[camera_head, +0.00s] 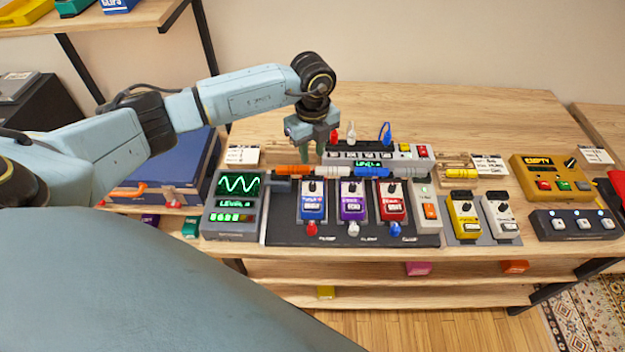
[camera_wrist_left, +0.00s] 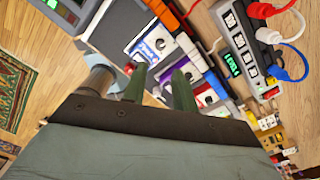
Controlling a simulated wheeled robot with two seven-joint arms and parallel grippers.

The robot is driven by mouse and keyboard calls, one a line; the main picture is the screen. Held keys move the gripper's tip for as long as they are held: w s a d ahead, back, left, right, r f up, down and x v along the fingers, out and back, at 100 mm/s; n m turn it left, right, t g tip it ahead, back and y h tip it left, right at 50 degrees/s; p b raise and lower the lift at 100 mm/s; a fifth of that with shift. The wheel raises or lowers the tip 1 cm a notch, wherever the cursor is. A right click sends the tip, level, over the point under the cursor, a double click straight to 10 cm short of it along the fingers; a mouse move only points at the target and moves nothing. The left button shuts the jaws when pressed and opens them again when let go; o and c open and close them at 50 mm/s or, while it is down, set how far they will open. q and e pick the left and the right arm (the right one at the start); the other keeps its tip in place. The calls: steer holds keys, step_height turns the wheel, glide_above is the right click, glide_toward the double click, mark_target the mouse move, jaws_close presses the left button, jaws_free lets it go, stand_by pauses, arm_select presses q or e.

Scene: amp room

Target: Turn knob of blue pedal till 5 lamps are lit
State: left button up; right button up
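The blue pedal (camera_head: 312,208) stands at the left of a row on the black board, with its dark knob (camera_head: 311,187) on top. The pedal also shows in the left wrist view (camera_wrist_left: 147,46). My left gripper (camera_head: 312,152) hangs fingers-down above and behind the pedal, apart from it. Its two green fingers (camera_wrist_left: 158,88) are spread with nothing between them. A grey meter (camera_head: 235,204) left of the board has a green wave screen and a row of lamps (camera_head: 232,217), several lit green; the exact lit number is hard to read. My right gripper is not in view.
A purple pedal (camera_head: 352,202) and a red pedal (camera_head: 392,203) stand right of the blue one. Orange, white and blue cable plugs (camera_head: 330,171) run behind them. A grey box (camera_head: 378,154) with upright plugs is farther back. Yellow and white pedals (camera_head: 465,216) stand right.

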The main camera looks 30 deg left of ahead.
mark_target(312, 184)
arm_select(q)
step_height(312, 184, down, 12)
steer(key=shift+r, duration=0.2)
jaws_close()
steer(key=shift+m, duration=0.4)
steer(key=shift+m+b, duration=0.65)
steer(key=shift+m, duration=1.85)
jaws_free()
